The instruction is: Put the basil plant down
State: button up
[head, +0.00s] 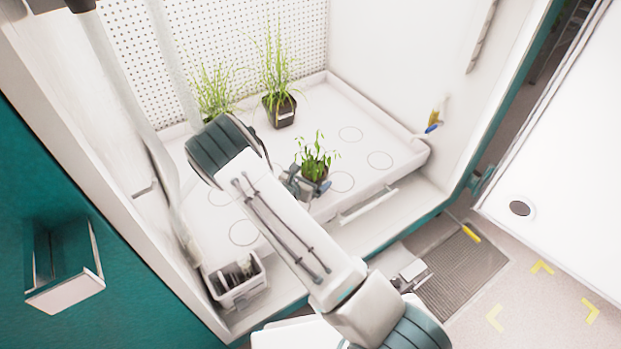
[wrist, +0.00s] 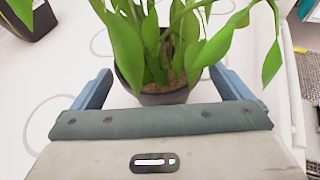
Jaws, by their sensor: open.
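The basil plant is a leafy green plant in a dark pot. In the head view the basil plant (head: 316,165) stands on the white tray (head: 385,112) inside the chamber, near the tray's front side. In the wrist view the basil plant (wrist: 165,95) fills the upper middle, with its pot just ahead of my palm. My gripper (head: 307,185) is open around the pot, also in the wrist view (wrist: 160,92), with one blue finger on each side and a visible gap to the pot. The pot appears upright; its base is mostly hidden.
Two grassy plants stand farther back on the tray, one in a dark pot (head: 279,108). Circles mark free places on the tray (head: 350,134). A white caddy (head: 237,280) stands at the front left. The open chamber door (head: 560,140) is at the right.

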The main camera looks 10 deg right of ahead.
jog(key=shift+r, duration=0.1)
jog(key=shift+s+a+r, duration=0.1)
jog(key=shift+a+r, duration=0.1)
jog(key=p+v, duration=0.2)
jog(key=v, duration=0.3)
jog(key=shift+s+a+r+p, duration=0.15)
jog(key=shift+s+a+p, duration=0.05)
jog(key=shift+p, duration=0.1)
jog(key=shift+s+a+r, duration=0.15)
jog(key=shift+s+a, duration=0.35)
jog(key=shift+s, duration=0.05)
